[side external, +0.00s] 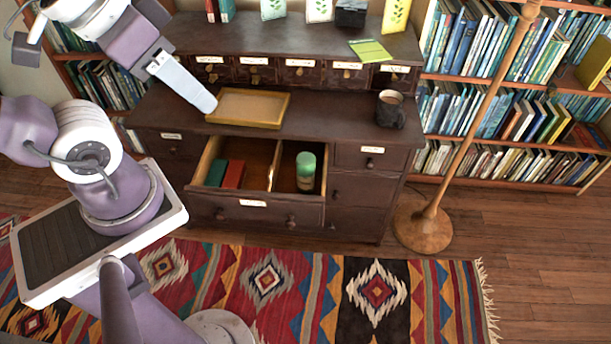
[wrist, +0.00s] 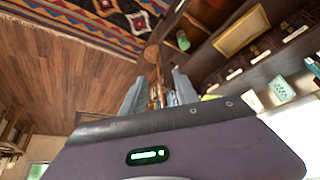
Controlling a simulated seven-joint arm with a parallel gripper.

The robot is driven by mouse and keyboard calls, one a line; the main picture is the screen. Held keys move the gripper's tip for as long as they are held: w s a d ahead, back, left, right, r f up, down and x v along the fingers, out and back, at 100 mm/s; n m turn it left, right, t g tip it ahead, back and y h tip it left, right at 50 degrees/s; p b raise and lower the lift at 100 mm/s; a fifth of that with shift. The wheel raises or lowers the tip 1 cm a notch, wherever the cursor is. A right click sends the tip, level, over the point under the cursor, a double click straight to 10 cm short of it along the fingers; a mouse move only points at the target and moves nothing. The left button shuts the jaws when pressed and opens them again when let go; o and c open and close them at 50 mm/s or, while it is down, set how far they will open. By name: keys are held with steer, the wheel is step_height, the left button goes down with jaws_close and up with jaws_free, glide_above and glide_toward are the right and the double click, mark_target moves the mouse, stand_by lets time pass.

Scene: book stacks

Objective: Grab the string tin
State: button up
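A green-topped cylinder with a pale label, which looks like the string tin (side external: 306,172), stands upright in the right compartment of the open drawer (side external: 316,208). Its green shape also shows in the wrist view (wrist: 183,41), near the top. My gripper (side external: 212,106) is above the desk top, left of the yellow tray and up and left of the tin, well apart from it. In the wrist view the two fingers (wrist: 160,88) are spread with nothing held between them.
A green book (side external: 216,173) and a red book (side external: 233,175) lie in the drawer's left compartment, beyond a divider. A shallow yellow tray (side external: 283,109) and a dark mug (side external: 390,110) sit on the desk top. A lamp stand (side external: 462,150) rises at the right.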

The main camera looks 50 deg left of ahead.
steer(key=o, duration=0.9)
